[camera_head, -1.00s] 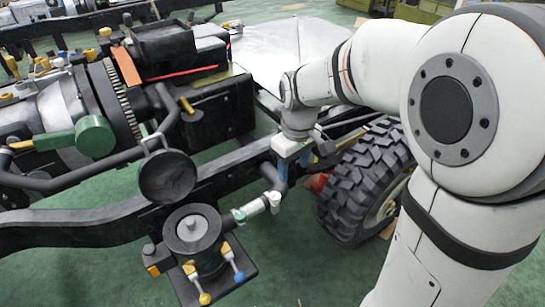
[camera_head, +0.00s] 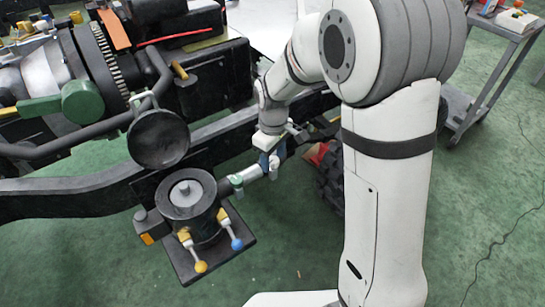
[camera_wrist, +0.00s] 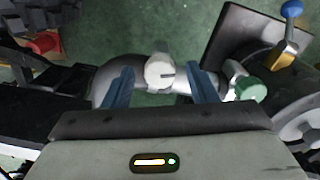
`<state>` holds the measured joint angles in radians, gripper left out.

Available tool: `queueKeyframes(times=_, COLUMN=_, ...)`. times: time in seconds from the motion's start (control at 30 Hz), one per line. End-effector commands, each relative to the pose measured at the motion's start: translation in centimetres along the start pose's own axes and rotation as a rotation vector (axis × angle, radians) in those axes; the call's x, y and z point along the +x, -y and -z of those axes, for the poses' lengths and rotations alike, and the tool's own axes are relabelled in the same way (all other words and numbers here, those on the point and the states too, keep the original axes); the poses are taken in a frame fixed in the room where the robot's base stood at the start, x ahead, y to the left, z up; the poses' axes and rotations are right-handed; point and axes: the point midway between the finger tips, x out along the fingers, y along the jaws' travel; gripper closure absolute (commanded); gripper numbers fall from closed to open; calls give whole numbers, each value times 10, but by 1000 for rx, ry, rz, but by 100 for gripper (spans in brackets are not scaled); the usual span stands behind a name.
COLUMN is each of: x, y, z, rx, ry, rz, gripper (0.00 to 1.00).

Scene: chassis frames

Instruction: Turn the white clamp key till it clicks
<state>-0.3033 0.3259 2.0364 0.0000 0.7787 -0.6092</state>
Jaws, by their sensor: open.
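The white clamp key (camera_wrist: 160,73) is a round knob with a dark slot, on a grey pipe (camera_wrist: 110,85) in the wrist view. In the head view the key (camera_head: 273,170) shows small at the pipe's right end. My gripper (camera_wrist: 159,80) has two blue fingers, open, one on each side of the key with gaps between. In the head view my gripper (camera_head: 271,160) points down at the key and partly hides it. Whether the fingertips are level with the key in height I cannot tell.
A green cap (camera_wrist: 251,89) sits close to the right finger. A black canister (camera_head: 188,197) with yellow and blue levers stands left of the pipe. The chassis rail (camera_head: 90,185) runs behind. A tyre (camera_head: 330,180) is partly hidden by my arm. A cart (camera_head: 490,80) stands right.

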Motion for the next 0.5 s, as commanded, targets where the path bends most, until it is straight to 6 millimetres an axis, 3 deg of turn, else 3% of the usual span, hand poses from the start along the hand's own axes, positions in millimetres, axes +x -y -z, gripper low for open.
queueKeyframes(times=0.2, x=0, y=0, z=0, rx=0, ry=0, rz=0, gripper=48)
queueKeyframes(times=0.5, x=0, y=0, z=0, rx=-1, ry=0, rz=0, gripper=73)
